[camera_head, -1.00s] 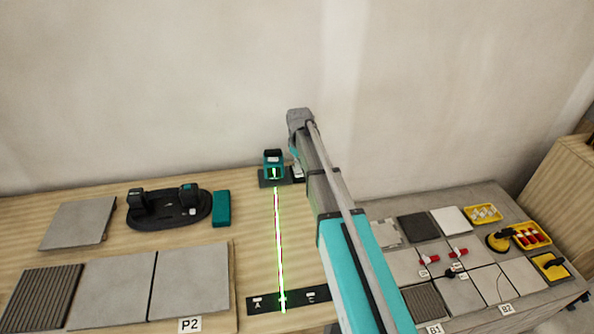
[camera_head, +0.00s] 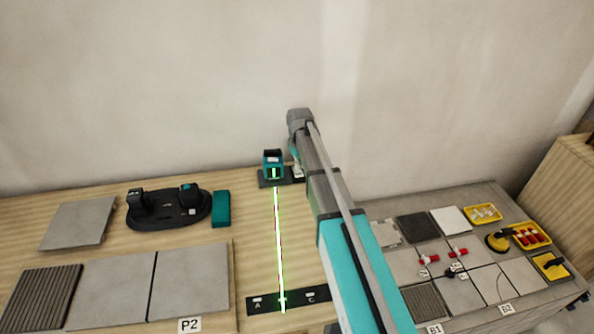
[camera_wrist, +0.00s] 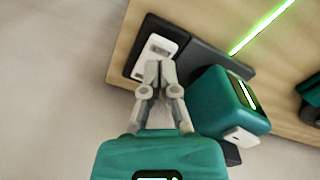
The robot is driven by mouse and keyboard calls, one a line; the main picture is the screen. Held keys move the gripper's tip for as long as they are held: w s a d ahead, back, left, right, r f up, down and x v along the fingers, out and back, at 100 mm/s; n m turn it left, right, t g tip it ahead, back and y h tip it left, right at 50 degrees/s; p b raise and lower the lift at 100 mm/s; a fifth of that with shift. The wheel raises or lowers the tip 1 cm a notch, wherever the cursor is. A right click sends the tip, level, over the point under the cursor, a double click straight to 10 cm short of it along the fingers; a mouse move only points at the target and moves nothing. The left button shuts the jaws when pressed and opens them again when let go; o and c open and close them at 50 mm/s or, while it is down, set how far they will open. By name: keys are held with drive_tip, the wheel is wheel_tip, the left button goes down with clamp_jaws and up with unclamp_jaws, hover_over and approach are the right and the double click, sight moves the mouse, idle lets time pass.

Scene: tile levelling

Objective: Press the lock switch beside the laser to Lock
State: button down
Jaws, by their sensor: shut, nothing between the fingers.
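The teal laser (camera_head: 273,164) stands on a dark base at the back of the wooden table and throws a bright green line forward. It also shows in the wrist view (camera_wrist: 222,103). The white lock switch (camera_wrist: 157,50) sits on a dark plate beside the laser. In the wrist view my gripper (camera_wrist: 160,68) is shut and empty, with its fingertips at the near end of the switch. I cannot tell whether they touch it or which way it is set. In the head view my arm covers my gripper and part of the switch.
A black strip marked A and C (camera_head: 262,304) lies under the line's near end. To the left are grey tiles (camera_head: 193,278), a black double-cup tool (camera_head: 167,209) and a teal block (camera_head: 222,208). A grey bench (camera_head: 472,204) with tiles and yellow trays stands right.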

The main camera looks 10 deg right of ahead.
sight(299, 174)
drive_tip(key=shift+f+b, duration=1.45)
drive_tip(key=shift+f, duration=0.1)
idle(0.8)
drive_tip(key=shift+r, duration=0.1)
drive_tip(key=shift+r+p, duration=3.45)
drive_tip(key=shift+p, duration=0.1)
